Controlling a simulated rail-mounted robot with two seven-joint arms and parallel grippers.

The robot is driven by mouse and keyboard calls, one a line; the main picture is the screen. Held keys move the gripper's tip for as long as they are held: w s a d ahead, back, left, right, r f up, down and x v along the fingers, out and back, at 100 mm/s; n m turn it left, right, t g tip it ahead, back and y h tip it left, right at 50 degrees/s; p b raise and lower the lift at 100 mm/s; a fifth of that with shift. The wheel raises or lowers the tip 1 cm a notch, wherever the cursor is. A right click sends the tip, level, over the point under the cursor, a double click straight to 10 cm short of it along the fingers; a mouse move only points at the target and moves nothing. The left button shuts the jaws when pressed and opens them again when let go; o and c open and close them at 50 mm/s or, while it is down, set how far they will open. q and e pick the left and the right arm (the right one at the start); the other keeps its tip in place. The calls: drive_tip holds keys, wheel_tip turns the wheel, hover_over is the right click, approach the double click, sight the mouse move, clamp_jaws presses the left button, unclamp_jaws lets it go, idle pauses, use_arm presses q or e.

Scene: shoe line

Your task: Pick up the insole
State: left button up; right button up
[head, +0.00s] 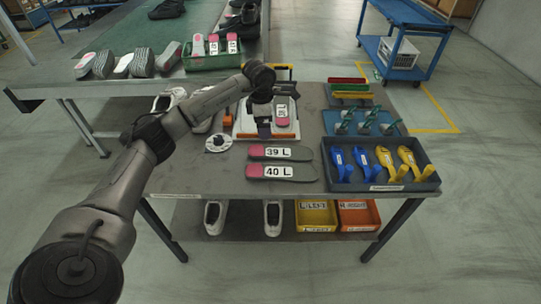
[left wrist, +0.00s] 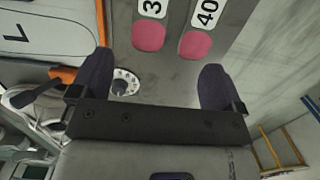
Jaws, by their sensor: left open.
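Two grey insoles with pink heels lie side by side on the table, labelled 39 L (head: 280,153) and 40 L (head: 282,172). Their pink heels show at the top of the left wrist view, the 39 L heel (left wrist: 149,36) and the 40 L heel (left wrist: 195,45). Another pink-and-grey insole (head: 282,120) with a turned label lies on the white, orange-edged board. My left gripper (head: 264,128) is above this board, just left of that insole. Its fingers (left wrist: 157,80) are apart with nothing held between them.
A white round dial (head: 218,142) sits left of the 39 L insole. A dark tray (head: 383,187) of blue and yellow shoe-shaped pieces stands at right. A green crate (head: 208,62) with more insoles is on the back table. White shoes (head: 170,98) are partly behind my arm.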

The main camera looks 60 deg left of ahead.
use_arm(q)
drive_tip(key=s+a, duration=0.1)
drive_tip(key=a, duration=0.1)
drive_tip(key=b, duration=0.3)
hover_over(259, 151)
drive_tip(key=shift+g+y, duration=0.3)
drive_tip(key=shift+g, duration=0.1)
wheel_tip(259, 151, down, 6)
drive_tip(key=shift+w+f, duration=0.1)
drive_tip(key=shift+f, duration=0.8)
wheel_tip(259, 151, down, 4)
drive_tip(key=b, duration=0.2)
drive_tip(key=shift+f+b, duration=0.15)
drive_tip(key=shift+b, duration=0.25)
drive_tip(key=shift+f, duration=0.5)
drive_tip(key=shift+r, duration=0.1)
drive_tip(key=shift+c, duration=1.4)
drive_tip(key=c, duration=0.7)
